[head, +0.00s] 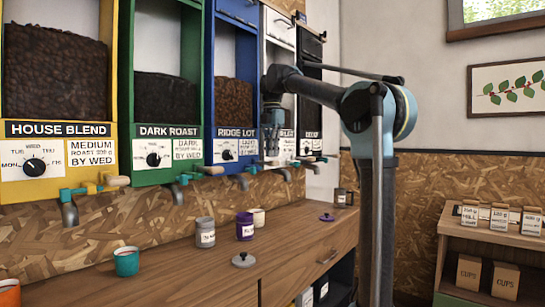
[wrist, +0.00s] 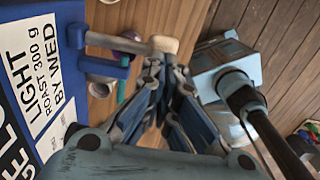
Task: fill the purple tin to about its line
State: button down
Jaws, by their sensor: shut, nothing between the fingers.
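The purple tin (head: 245,227) stands upright and open on the wooden counter, with a white label. Its fill line and contents cannot be made out. Its purple lid (head: 326,217) lies apart on the counter to the right. The blue RIDGE LOT bin (head: 234,60) holds brown beans and has a dial and a tap spout (head: 242,182) above the counter. My gripper (head: 271,150) points down in front of the bins, right of the RIDGE LOT dial, well above the tin. Its fingers (wrist: 163,68) are together and empty, near a pale-ended tap handle (wrist: 163,44).
A grey tin (head: 205,233) and a cream tin (head: 258,217) flank the purple one. A grey lid (head: 243,260) lies in front. A teal cup (head: 126,262) stands left, a dark tin (head: 340,197) far right. Yellow, green, white and black bins line the wall.

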aim_at(274, 164)
jog(key=shift+f, duration=0.6)
jog(key=shift+s+d+f, duration=0.1)
jog(key=shift+f, duration=0.15)
jog(key=shift+d+f+t+y, duration=0.1)
jog(key=shift+f+t+y, duration=0.1)
jog(key=shift+t+y, duration=0.25)
jog(key=shift+s+d+f+t+y, duration=0.15)
jog(key=shift+f+t+y, duration=0.1)
jog(key=shift+f+y, duration=0.2)
jog(key=shift+s+d+f+t+y, duration=0.1)
jog(key=shift+f+t+y, duration=0.1)
jog(key=shift+f+y, duration=0.15)
jog(key=shift+f+t+y, duration=0.6)
jog(key=shift+f+y, duration=0.15)
jog(key=shift+f, duration=0.7)
dwell(4.5)
